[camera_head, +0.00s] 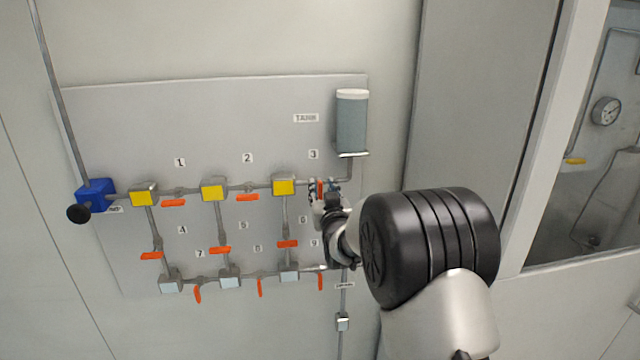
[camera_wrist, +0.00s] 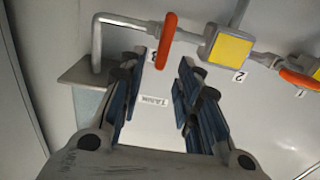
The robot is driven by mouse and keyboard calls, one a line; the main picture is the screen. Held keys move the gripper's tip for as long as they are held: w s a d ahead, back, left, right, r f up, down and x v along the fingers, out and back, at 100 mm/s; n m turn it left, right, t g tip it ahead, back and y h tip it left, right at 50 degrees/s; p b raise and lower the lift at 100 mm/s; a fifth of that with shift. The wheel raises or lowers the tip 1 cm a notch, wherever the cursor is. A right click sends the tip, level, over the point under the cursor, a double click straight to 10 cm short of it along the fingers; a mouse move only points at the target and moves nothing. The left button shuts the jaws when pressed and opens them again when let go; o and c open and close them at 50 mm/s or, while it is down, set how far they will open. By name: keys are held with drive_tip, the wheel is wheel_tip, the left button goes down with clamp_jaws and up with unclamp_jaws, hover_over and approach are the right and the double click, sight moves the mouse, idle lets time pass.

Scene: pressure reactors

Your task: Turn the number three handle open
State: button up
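The number three handle (camera_wrist: 167,40) is a red-orange lever on the upper pipe, beside the partly hidden label 3 (camera_wrist: 152,57). In the wrist view it lies across the pipe rather than along it. In the head view a sliver of the handle (camera_head: 320,188) shows upright below the label 3 (camera_head: 313,154). My gripper (camera_wrist: 165,65) is open, its blue-padded fingers apart. The handle's lower end appears between the fingertips in the wrist view; I see no clear contact, and depth is hard to tell. In the head view my gripper (camera_head: 326,197) partly hides the handle.
The grey panel (camera_head: 230,105) carries several other red-orange handles, including number two (camera_head: 247,198), which lies along the pipe. A yellow-faced block (camera_wrist: 228,48) sits beside handle three. The grey tank (camera_head: 351,125) is above my gripper. A blue block (camera_head: 95,194) is far left.

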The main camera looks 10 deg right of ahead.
sight(321, 185)
drive_tip(key=shift+w, duration=2.3)
drive_tip(key=shift+c, duration=0.5)
clamp_jaws()
